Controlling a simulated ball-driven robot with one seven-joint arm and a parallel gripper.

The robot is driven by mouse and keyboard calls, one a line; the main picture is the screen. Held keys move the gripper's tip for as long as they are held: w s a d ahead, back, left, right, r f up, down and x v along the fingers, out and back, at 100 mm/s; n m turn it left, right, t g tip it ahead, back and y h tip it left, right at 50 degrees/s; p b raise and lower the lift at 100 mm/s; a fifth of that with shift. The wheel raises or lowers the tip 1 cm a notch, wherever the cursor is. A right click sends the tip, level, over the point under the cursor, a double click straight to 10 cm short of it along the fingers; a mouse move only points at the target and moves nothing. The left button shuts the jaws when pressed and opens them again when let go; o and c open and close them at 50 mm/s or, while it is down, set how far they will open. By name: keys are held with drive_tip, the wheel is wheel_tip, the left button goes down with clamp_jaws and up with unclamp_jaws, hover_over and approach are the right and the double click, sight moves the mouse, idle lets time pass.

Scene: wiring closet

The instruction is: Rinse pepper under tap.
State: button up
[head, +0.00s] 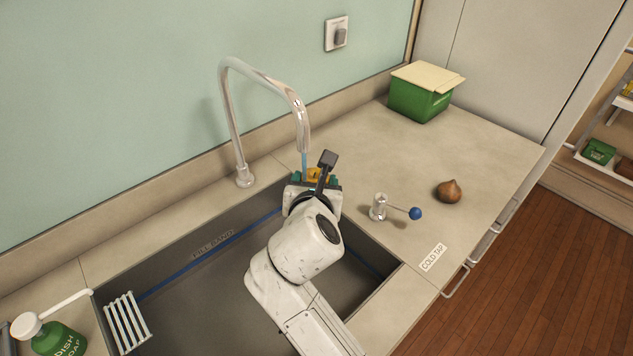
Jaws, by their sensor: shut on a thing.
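A yellow-orange pepper (313,174) shows in small part between the teal fingers of my gripper (316,178). My gripper is shut on it above the back right part of the sink (210,285); my wrist hides most of the pepper. The tall chrome tap (228,115) arches over from the back counter. A thin bluish stream of water (304,163) falls from its spout end to the left side of the pepper. I cannot tell exactly where it lands. The cold tap lever (379,205) with a blue knob (415,213) stands on the counter right of the sink.
A brown onion-like bulb (449,191) and a green box with a cream lid (420,98) sit on the right counter. A white rack (127,322) lies at the sink's left edge, next to a green dish soap bottle (60,338). A socket (337,33) is on the wall.

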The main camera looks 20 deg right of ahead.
drive_tip(key=shift+w+d+r+p, duration=0.1)
drive_tip(key=shift+d+p, duration=0.1)
drive_tip(key=shift+p, duration=0.1)
drive_tip(key=shift+w+d+p, duration=0.2)
drive_tip(key=shift+d+p, duration=0.15)
drive_tip(key=shift+p, duration=0.05)
drive_tip(key=shift+a, duration=0.15)
idle(0.3)
drive_tip(key=shift+s+a+p, duration=0.3)
drive_tip(key=shift+a+p, duration=0.1)
drive_tip(key=shift+p, duration=0.15)
drive_tip(key=shift+d, duration=0.15)
drive_tip(key=shift+w+d+p, duration=0.3)
drive_tip(key=shift+d+p, duration=0.1)
drive_tip(key=shift+p, duration=0.2)
